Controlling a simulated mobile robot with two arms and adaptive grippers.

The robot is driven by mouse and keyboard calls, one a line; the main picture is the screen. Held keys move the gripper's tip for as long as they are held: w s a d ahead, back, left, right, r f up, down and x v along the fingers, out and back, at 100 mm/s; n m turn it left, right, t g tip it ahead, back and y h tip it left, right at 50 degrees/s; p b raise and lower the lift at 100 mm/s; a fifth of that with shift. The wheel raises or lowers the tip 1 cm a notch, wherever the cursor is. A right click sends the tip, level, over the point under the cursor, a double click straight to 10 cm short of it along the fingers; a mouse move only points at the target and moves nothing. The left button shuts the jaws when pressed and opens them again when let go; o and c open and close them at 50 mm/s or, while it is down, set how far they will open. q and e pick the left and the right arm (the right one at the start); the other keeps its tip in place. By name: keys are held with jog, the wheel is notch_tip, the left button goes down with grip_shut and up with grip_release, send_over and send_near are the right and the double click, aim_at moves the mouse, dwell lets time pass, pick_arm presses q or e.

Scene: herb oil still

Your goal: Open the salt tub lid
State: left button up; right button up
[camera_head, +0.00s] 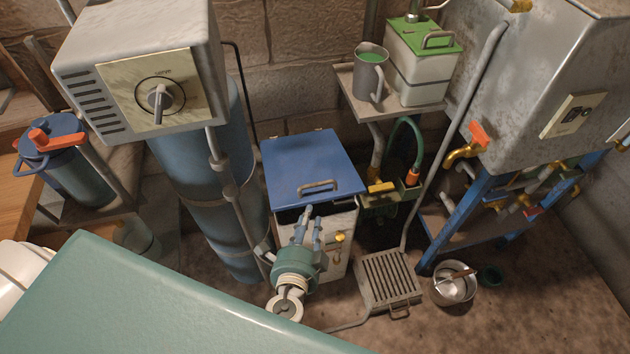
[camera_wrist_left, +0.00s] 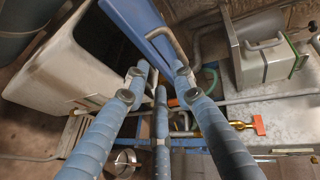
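The salt tub (camera_head: 342,240) is a pale box on the floor with a blue lid (camera_head: 305,160) that carries a grey bar handle (camera_head: 318,188). The lid stands ajar, its front edge raised over a dark gap. The left wrist view shows the tub (camera_wrist_left: 62,68), its dark inside and the tilted lid (camera_wrist_left: 143,22). My left gripper (camera_head: 308,214) is just in front of the lid's front edge, below the handle. Its fingers (camera_wrist_left: 160,72) are apart, close to the handle (camera_wrist_left: 168,42); contact cannot be told. My right gripper is not in view.
A blue cylinder (camera_head: 220,200) stands close left of the tub. At right are a shelf (camera_head: 358,108) with a grey mug (camera_head: 369,75) and green-lidded container (camera_head: 420,75), and a metal tank (camera_head: 520,80) on a blue frame. A floor grate (camera_head: 388,278) and metal pot (camera_head: 452,291) lie front right.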

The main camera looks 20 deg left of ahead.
aim_at(317, 185)
pick_arm(q)
jog(key=shift+t, duration=0.4)
jog(key=w, duration=0.3)
jog(key=w+a+p, duration=0.1)
jog(key=w, duration=0.2)
jog(key=w+r, duration=0.1)
jog(key=w, duration=0.2)
jog(key=shift+a, duration=0.25)
jog(key=shift+x, duration=0.75)
jog(key=shift+f, duration=0.1)
grip_shut()
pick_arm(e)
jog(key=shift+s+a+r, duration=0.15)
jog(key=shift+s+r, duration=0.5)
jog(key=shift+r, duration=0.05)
